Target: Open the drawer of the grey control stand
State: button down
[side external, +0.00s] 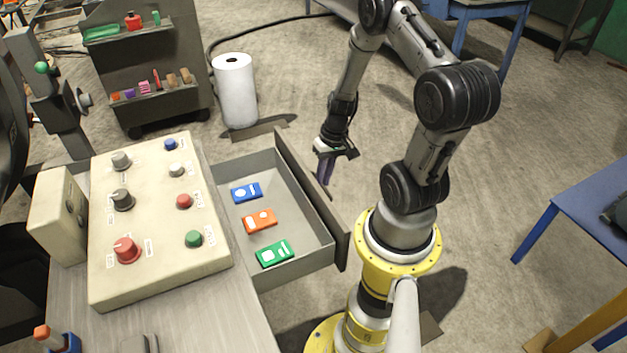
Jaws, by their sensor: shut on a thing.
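The grey control stand (180,316) is at the left, with a beige control panel on its top. Its drawer (334,256) is pulled out to the right and its inside shows. A blue piece (247,192), an orange piece (260,221) and a green piece (275,253) lie on the drawer floor. My gripper (326,180) points down at the outer side of the drawer front, near its far half. It is shut on the drawer's handle, which is mostly hidden by the fingers and the front panel.
The beige panel (150,270) carries several knobs and buttons. A white roll (234,90) stands on the floor behind the drawer, near a dark tool cart (150,60). A blue table (590,205) is at the right. The floor between my base and that table is clear.

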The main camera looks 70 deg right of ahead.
jog(key=shift+d, duration=0.15)
jog(key=c, duration=0.9)
grip_release()
jog(key=shift+r, duration=0.15)
jog(key=r, duration=0.4)
jog(key=s+d+r, duration=0.1)
jog(key=r, duration=0.4)
jog(key=s+r, duration=0.1)
jog(key=r, duration=0.3)
jog(key=shift+d+r, duration=0.15)
jog(key=shift+d, duration=0.2)
